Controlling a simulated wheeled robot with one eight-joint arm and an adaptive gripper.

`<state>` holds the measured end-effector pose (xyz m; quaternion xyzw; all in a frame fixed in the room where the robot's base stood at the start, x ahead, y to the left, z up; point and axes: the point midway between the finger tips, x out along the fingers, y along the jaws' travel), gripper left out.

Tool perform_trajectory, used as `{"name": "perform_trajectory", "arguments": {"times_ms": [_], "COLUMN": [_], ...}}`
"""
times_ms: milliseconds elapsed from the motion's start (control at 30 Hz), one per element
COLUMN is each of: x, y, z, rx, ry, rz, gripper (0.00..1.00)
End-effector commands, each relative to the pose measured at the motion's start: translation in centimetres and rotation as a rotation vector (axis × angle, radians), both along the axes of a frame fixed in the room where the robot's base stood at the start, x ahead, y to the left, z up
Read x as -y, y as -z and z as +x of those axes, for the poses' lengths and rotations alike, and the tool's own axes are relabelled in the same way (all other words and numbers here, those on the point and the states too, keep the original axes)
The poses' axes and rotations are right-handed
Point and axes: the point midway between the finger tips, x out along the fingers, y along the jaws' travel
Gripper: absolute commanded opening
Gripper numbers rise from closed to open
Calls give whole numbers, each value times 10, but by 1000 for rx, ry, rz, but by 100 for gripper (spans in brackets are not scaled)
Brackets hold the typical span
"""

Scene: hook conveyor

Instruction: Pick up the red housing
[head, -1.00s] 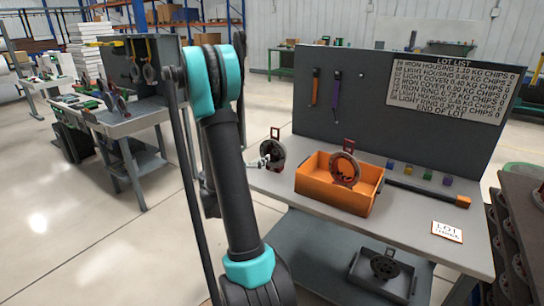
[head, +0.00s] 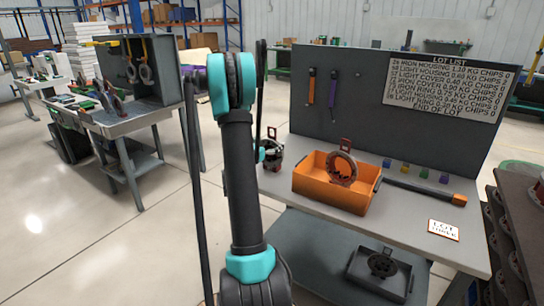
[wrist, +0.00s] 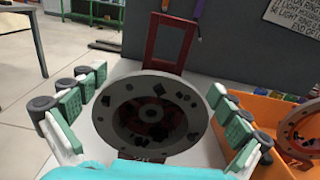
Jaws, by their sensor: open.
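A round dark grey housing (wrist: 195,112) with reddish parts inside and a red rectangular frame (wrist: 172,42) standing behind it fills the middle of the wrist view. In the head view this housing (head: 272,150) stands at the left end of the workbench, partly hidden by my arm and gripper. My gripper (wrist: 158,92) is open, with one padded finger on each side of the housing. A second round part, reddish-brown (head: 343,168), stands in the orange bin (head: 325,196) to the right.
The grey workbench (head: 400,212) has a dark back panel (head: 350,100) with hanging tools and a lot list. Small coloured blocks and a dark bar lie at the right. A black tray (head: 378,275) holds a dark part on the lower shelf. Open floor lies left.

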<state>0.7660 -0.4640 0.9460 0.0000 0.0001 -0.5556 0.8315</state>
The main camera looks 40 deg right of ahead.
Motion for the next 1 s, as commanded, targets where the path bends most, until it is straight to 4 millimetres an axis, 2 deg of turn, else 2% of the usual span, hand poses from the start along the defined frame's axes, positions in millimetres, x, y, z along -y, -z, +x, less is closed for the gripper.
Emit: {"name": "perform_trajectory", "arguments": {"times_ms": [100,333,1000], "x": [12,13,13], "y": [0,0,1], "z": [4,5,5], "rx": [0,0,1], "ry": [2,0,1], "rz": [0,0,3], "gripper": [100,99,17]}}
